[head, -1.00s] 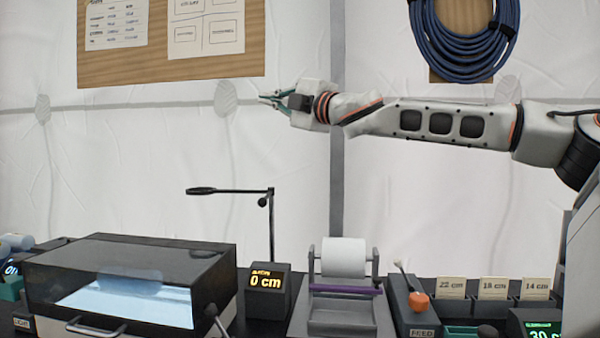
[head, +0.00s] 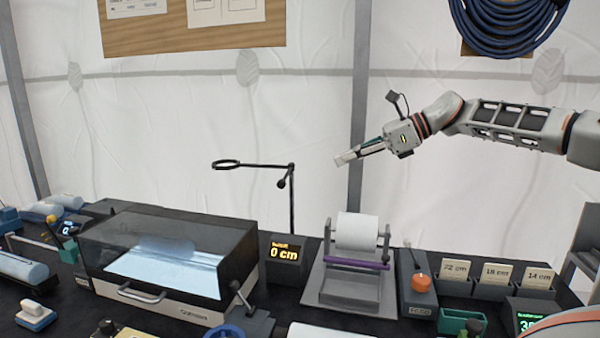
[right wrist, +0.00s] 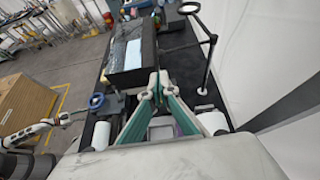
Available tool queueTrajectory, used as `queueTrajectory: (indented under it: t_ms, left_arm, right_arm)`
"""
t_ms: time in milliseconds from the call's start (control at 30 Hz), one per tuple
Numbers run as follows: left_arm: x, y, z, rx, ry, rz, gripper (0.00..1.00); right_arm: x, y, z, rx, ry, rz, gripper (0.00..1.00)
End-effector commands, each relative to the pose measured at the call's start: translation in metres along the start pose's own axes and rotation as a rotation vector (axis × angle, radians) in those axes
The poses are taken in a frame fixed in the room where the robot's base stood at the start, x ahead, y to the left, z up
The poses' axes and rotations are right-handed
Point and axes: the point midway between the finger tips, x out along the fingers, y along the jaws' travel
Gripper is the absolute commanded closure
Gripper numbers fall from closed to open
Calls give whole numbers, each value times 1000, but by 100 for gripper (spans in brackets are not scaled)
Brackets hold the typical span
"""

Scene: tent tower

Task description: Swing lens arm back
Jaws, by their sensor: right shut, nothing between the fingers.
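The lens arm (head: 255,165) is a thin black bar on an upright black post (head: 291,205), with a round lens ring (head: 226,164) at its left end. It points left, above the back right part of the glass-lidded box. In the right wrist view the lens ring (right wrist: 189,7) is at the top and the post (right wrist: 207,70) runs down to a white round foot. My right gripper (head: 342,159) is shut and empty, in the air to the right of the post and apart from it. It also shows in the right wrist view (right wrist: 157,82).
A dark box with a clear lid (head: 160,245) and lit inside stands left of a "0 cm" display (head: 285,252). A white roll on a stand (head: 356,232) is below my right gripper. Labelled card holders (head: 495,275) stand at the right. The air around the post is clear.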

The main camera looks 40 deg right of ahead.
Motion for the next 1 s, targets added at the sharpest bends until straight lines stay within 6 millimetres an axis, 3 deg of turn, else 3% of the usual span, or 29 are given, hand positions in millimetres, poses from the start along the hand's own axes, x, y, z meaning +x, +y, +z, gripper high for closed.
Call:
queueTrajectory:
  t_ms: [167,700,1000]
  left_arm:
    - [1,0,2,0,-2,0,60]
    - [2,1,4,-1,-2,1,60]
    - [1,0,1,-1,0,1,60]
  right_arm:
    - [17,0,-3,1,5,3,100]
    - [102,0,-2,1,4,2,100]
    - [133,0,0,0,0,-1,100]
